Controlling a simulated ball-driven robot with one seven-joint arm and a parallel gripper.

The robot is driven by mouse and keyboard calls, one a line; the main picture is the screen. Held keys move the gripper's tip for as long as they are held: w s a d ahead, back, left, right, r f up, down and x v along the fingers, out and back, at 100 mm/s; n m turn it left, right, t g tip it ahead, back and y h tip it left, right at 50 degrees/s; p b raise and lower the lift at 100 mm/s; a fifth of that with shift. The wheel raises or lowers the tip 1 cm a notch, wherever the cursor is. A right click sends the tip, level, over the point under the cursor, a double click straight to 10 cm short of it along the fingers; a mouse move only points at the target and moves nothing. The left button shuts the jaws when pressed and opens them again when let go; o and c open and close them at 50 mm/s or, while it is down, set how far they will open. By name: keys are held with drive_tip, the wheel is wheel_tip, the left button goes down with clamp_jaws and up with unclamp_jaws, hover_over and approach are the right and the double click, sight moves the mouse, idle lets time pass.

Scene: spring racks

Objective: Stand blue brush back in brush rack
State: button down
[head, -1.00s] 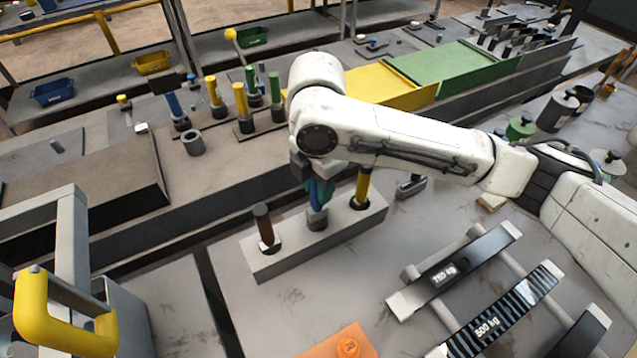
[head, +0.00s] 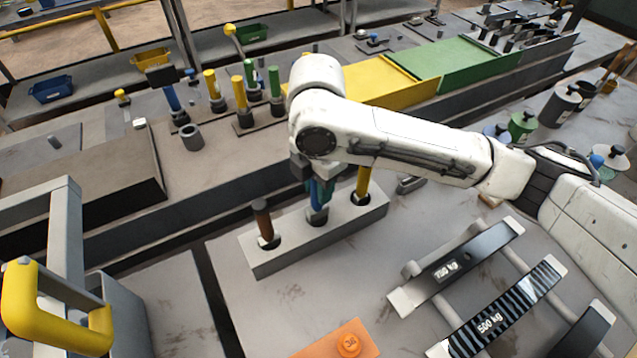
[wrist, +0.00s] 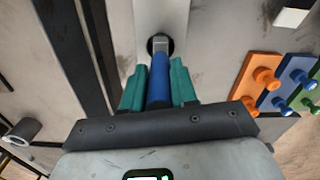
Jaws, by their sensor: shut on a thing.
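The blue brush (wrist: 160,78) is between the teal fingers of my gripper (wrist: 160,85) in the wrist view, and the gripper is shut on it. In the head view the blue brush (head: 317,210) stands about upright at the middle hole of the grey brush rack (head: 290,248). Its lower end is at the hole; how deep it sits I cannot tell. A brown-handled brush (head: 262,220) stands in the left hole and a yellow-handled brush (head: 362,182) in the right hole. My arm hides the top of the blue brush.
Spring racks with a 750 kg plate (head: 447,269) and a 500 kg plate (head: 490,322) lie to the right. An orange block (head: 340,342) lies in front. A yellow handle (head: 50,315) stands at the left. Coloured handles and yellow and green trays stand behind.

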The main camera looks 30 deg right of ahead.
drive_tip(key=shift+f+b, duration=0.9)
drive_tip(key=shift+f, duration=0.5)
drive_tip(key=shift+c, duration=1.6)
unclamp_jaws()
drive_tip(key=shift+r, duration=0.2)
drive_tip(key=shift+r+p, duration=3.2)
drive_tip(key=shift+r, duration=0.2)
drive_tip(key=shift+f, duration=0.1)
